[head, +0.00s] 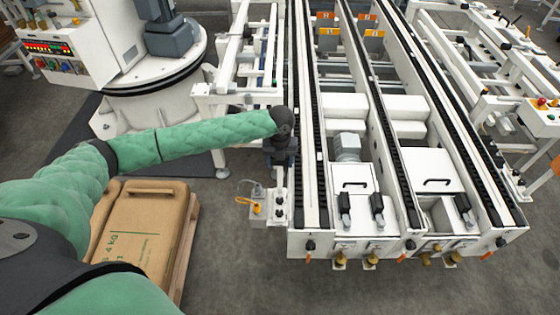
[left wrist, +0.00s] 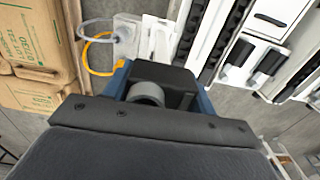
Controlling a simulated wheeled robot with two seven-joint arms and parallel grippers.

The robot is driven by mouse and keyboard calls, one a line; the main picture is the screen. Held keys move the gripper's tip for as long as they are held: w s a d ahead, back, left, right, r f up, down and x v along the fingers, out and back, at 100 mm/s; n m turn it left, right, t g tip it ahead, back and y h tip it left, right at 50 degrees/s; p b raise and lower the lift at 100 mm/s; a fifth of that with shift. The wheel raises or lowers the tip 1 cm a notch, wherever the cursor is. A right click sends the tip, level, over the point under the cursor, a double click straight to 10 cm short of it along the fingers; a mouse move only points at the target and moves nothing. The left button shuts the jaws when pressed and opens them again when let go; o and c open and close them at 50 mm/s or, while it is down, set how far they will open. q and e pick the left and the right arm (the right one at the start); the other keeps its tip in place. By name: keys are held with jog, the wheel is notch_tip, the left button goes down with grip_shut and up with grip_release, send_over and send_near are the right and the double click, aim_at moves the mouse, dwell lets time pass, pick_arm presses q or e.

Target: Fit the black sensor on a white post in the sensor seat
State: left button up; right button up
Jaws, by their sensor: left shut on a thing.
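My left gripper (head: 280,158) is at the left edge of the conveyor's near end, seen from above and behind in the head view. In the left wrist view its blue fingers (left wrist: 162,92) are shut on the black sensor (left wrist: 175,78), a dark block with a grey round part. In the head view the sensor is hard to tell from the dark gripper. Just nearer than the gripper is a narrow white upright piece (head: 281,205), possibly the post; it also shows beyond the sensor in the left wrist view (left wrist: 155,42). I cannot make out the seat or any contact. My right gripper is out of view.
A small white box (head: 258,208) with an orange cable stands beside the upright piece. The white conveyor frame (head: 300,245) with black chains lies right. Brown sacks (head: 145,228) on a pallet lie left, below my arm. Grey floor (head: 225,240) between them is clear.

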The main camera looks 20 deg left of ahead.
pick_arm(q)
jog(key=shift+w+p, duration=0.15)
jog(key=shift+p, duration=0.2)
dwell(1.1)
jog(key=shift+f, duration=1)
dwell(1.0)
jog(key=o, duration=1.7)
